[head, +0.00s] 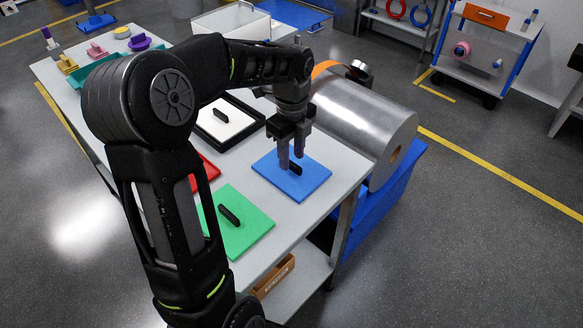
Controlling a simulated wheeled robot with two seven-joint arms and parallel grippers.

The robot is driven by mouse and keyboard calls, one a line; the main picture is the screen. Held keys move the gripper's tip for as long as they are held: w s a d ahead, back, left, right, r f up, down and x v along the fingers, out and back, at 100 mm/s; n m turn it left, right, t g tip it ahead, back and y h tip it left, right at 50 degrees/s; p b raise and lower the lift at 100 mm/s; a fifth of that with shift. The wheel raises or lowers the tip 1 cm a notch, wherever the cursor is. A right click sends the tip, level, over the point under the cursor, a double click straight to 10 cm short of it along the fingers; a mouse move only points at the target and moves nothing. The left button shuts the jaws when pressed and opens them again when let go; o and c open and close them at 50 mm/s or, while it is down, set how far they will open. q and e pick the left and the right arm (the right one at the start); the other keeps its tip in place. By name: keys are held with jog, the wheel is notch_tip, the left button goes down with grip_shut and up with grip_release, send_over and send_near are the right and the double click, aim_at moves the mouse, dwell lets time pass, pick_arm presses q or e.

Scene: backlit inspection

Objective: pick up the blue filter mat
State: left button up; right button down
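The blue filter mat (313,180) lies flat on the light table, near its right edge. It has a short black handle (295,168) standing up from its middle. My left gripper (292,164) points down over the mat from above. Its two fingers are apart, with a gap between them, and their tips are close to the handle. I cannot tell whether the fingers touch the handle or the mat. My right gripper is not in view.
A green mat (252,232) with a black handle lies in front, and a red mat (208,172) is partly hidden by my arm. A black-framed white panel (219,121) lies behind.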

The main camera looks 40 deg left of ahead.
pick_arm(q)
jog(key=shift+f, duration=0.95)
grip_shut()
dwell(0.3)
